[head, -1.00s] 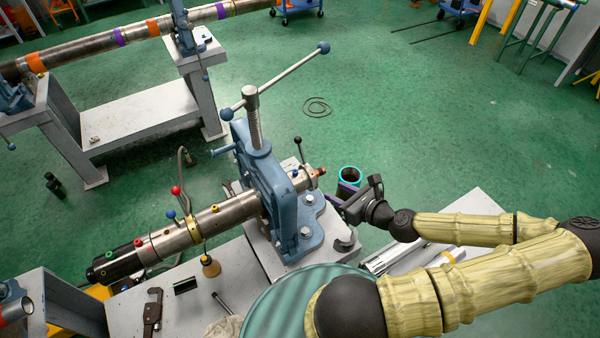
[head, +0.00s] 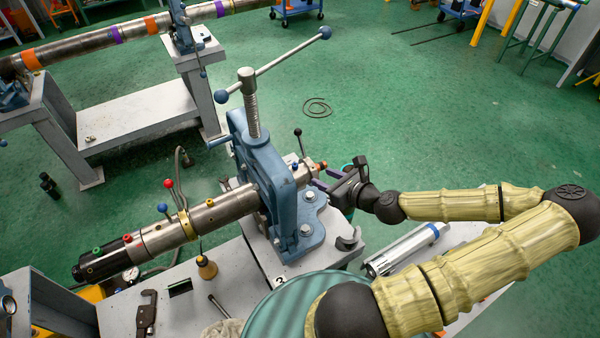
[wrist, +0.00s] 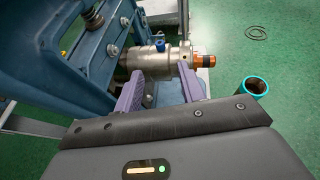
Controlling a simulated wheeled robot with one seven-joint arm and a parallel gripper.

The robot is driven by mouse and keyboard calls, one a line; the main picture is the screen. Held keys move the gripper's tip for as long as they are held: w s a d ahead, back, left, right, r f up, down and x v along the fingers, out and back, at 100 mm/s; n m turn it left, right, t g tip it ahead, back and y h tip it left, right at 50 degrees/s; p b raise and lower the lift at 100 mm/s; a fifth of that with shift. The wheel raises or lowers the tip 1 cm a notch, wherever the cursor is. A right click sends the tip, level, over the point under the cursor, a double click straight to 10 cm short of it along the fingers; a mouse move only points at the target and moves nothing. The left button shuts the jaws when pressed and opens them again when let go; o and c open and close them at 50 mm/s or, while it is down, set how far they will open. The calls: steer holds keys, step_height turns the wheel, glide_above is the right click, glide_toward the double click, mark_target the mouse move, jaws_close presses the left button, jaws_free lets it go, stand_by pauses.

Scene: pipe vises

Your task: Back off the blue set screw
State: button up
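The blue set screw (wrist: 161,45) stands up from the steel collar (wrist: 155,60) at the pipe's end in the wrist view. In the head view it is a small blue spot on the collar (head: 294,167), just past the blue vise (head: 282,205). My gripper (wrist: 162,78) has its two purple fingers spread apart with nothing between them. The fingers point at the collar, and the screw appears ahead of them, between their lines. In the head view my gripper (head: 322,180) is right of the collar, close to it; I cannot tell whether it touches.
An orange-banded fitting (wrist: 203,60) projects from the pipe end, beyond the right finger. A teal-rimmed tube (wrist: 254,84) stands to the right. The vise frame (wrist: 60,75) blocks the left. A black-knobbed lever (head: 299,140) rises behind the collar.

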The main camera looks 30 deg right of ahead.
mark_target(297, 166)
steer(key=p+x, duration=0.2)
steer(key=x, duration=0.9)
steer(key=shift+w+a+f+p, duration=0.1)
steer(key=shift+w+a+p, duration=0.05)
steer(key=shift+w+p, duration=0.25)
jaws_close()
